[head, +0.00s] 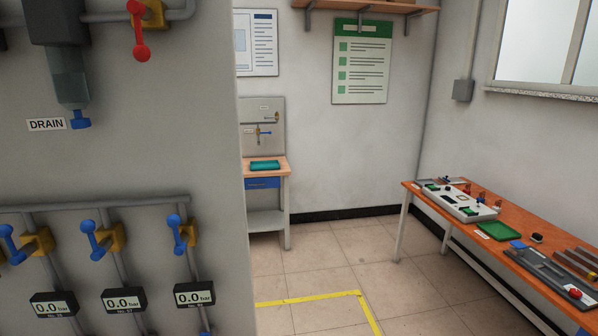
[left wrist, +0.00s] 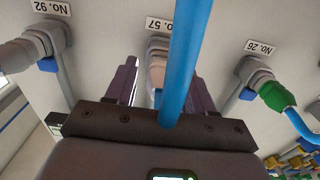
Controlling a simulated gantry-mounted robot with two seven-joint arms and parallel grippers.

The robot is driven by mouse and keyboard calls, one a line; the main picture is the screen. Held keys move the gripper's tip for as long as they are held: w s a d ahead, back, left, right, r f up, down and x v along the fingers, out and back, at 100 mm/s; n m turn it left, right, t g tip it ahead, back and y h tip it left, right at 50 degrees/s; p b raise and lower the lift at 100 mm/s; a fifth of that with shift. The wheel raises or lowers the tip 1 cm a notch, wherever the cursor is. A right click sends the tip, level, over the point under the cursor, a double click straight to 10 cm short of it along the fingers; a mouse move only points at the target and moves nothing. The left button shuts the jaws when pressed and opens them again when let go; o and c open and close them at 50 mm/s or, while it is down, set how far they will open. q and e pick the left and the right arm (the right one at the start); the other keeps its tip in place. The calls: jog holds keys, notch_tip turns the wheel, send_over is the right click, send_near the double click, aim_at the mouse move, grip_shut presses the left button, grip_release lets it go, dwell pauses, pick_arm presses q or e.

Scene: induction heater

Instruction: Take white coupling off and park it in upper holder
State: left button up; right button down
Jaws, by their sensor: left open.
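My left gripper (left wrist: 163,78) shows in the left wrist view, with its two dark purple fingers apart. A pale, whitish coupling (left wrist: 156,72) sits between the fingers, on the wall fitting under the label No. 57. It appears to be the white coupling; I cannot tell if a finger touches it. A thick blue hose (left wrist: 185,50) crosses in front of the camera and hides part of the coupling and gripper. I cannot make out the upper holder in either view. Neither gripper shows in the head view.
A green coupling (left wrist: 274,94) with a blue hose is beside the No. 26 fitting (left wrist: 252,70). The No. 92 fitting (left wrist: 42,42) is at the left. In the head view, a grey panel (head: 120,160) fills the left; an orange workbench (head: 415,189) stands right, with open floor between.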

pick_arm(q)
grip_shut()
dwell(0.3)
jog(key=shift+s, duration=0.15)
jog(key=shift+s+d+p, duration=0.1)
jog(key=shift+s+p, duration=0.25)
jog(key=shift+s, duration=0.05)
jog(key=s+p, duration=0.1)
jog(key=s, duration=0.2)
jog(key=s+p, duration=0.1)
jog(key=shift+s+d+p, duration=0.35)
jog(key=shift+s+d, duration=0.05)
dwell(0.5)
dwell(0.4)
